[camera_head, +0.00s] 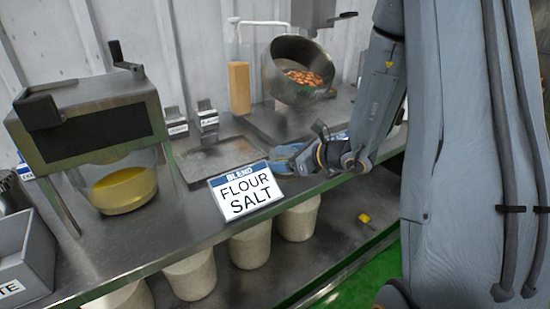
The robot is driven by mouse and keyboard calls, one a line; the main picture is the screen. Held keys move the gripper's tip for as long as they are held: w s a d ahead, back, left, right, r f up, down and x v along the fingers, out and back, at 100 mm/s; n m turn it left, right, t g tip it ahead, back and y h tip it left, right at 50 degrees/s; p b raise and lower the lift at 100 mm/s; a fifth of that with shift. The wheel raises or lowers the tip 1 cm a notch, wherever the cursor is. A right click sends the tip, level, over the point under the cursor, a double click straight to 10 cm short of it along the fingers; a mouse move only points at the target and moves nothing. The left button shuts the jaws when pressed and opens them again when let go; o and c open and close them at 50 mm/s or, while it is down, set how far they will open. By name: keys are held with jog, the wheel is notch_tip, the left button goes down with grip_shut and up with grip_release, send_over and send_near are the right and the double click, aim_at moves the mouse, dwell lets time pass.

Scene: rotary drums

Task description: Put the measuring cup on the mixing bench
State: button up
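The steel bench (150,240) runs across the view, with a sign reading BLEND FLOUR SALT (246,191) at its front edge. My gripper (288,158) is low over the bench top, just behind and right of the sign, reaching in from the right. A pale blue shape shows at its end; I cannot tell whether this is part of the gripper or a thing in it. The finger gap is not clear. I cannot make out a measuring cup for certain. A dark metal vessel (12,196) is partly cut off at the left edge.
A hopper machine with a clear bowl of yellow stuff (125,188) stands left. A tilted steel drum (297,70) holds reddish-brown pieces at the back. A shallow tray (222,156) lies mid-bench. A grey bin (28,255) is front left. Several pale tubs (250,246) stand below.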

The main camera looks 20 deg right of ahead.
jog(key=shift+r, duration=0.1)
jog(key=shift+r, duration=0.15)
jog(key=v, duration=1.2)
jog(key=shift+s+a, duration=0.1)
